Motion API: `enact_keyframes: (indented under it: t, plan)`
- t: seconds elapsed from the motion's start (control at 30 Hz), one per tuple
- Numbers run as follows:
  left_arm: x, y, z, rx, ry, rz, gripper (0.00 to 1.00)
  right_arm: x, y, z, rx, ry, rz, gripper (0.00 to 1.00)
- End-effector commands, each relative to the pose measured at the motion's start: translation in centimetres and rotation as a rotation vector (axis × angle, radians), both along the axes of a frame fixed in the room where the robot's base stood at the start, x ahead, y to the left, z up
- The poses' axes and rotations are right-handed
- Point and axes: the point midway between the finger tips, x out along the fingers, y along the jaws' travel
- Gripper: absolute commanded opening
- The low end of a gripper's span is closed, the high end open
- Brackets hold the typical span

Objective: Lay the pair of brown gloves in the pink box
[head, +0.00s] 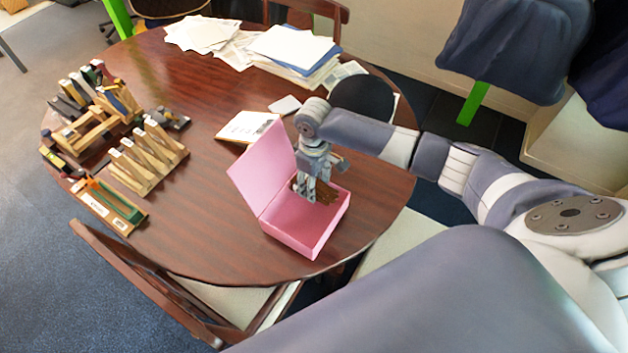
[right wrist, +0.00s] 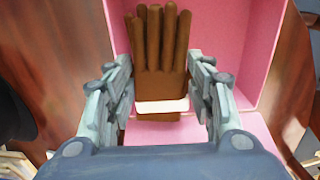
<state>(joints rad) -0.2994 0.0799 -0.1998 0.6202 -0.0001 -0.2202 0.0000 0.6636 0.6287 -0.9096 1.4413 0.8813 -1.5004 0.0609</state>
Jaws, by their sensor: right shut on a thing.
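The pink box (head: 296,239) stands on the round table near its front right edge, with its lid (head: 260,164) tipped up on the left. My right gripper (head: 317,196) points down at the box opening and is shut on the brown gloves (right wrist: 160,42). In the right wrist view my gripper (right wrist: 162,84) has one finger on each side of the cuffs, near a white band. The glove fingers point away over the pink interior. In the head view the gloves are mostly hidden behind my gripper. I cannot tell whether they touch the box floor. My left gripper is not in view.
Wooden racks (head: 147,158) with tools crowd the table's left side. Papers (head: 292,47) lie at the back, and a booklet (head: 246,127) lies behind the lid. The table (head: 195,225) is clear left of the box. Chairs (head: 150,280) stand around it.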

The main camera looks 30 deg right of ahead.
Motion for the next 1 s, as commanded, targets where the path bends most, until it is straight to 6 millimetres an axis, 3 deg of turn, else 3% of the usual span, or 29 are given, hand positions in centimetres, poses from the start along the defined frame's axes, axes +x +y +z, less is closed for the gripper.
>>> enact_keyframes:
  t: [1.0]
  plan:
    - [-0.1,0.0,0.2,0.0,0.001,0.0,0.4,0.0,0.0,-1.0,0.001,0.002,-0.001,0.26]
